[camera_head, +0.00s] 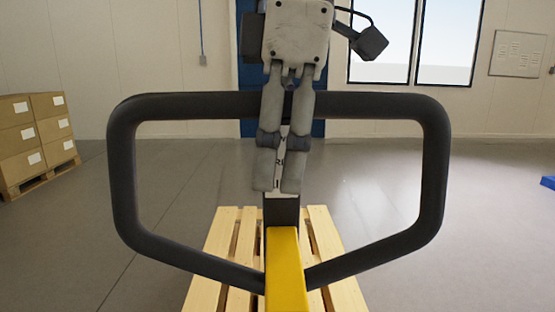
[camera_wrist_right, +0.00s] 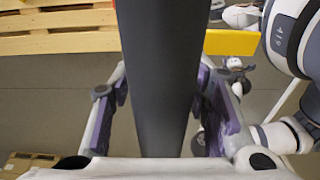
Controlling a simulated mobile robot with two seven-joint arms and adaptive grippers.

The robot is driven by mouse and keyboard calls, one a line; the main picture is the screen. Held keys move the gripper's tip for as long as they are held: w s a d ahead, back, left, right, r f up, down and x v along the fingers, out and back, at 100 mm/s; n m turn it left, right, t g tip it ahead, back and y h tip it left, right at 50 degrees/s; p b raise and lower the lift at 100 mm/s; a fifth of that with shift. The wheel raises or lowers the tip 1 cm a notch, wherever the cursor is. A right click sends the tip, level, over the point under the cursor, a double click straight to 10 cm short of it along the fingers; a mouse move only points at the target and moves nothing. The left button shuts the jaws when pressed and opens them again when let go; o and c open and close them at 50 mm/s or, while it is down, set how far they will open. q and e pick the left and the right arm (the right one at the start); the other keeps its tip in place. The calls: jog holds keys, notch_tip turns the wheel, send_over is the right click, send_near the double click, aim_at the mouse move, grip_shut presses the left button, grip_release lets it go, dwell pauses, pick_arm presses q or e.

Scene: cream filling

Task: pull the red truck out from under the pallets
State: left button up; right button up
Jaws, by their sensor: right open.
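A pallet truck's handle, a large black loop (camera_head: 122,170), stands upright in the middle of the head view, with a yellow shaft (camera_head: 287,270) below it. I see yellow parts but no red on the truck. A wooden pallet (camera_head: 213,262) lies beyond and below the handle; it also shows in the wrist view (camera_wrist_right: 60,43). My right gripper (camera_head: 279,188) points down across the loop's top bar. In the right wrist view a dark bar (camera_wrist_right: 160,70) runs between its open fingers, with space on both sides. My left gripper is in neither view.
Stacked cardboard boxes (camera_head: 35,135) stand on a pallet at the left. A blue object (camera_head: 548,182) lies at the right edge. The grey floor (camera_head: 400,165) around the pallet is clear. A wall with windows closes the back.

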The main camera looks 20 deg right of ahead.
jog(key=shift+f, duration=0.5)
grip_shut()
jog(key=shift+a, duration=0.1)
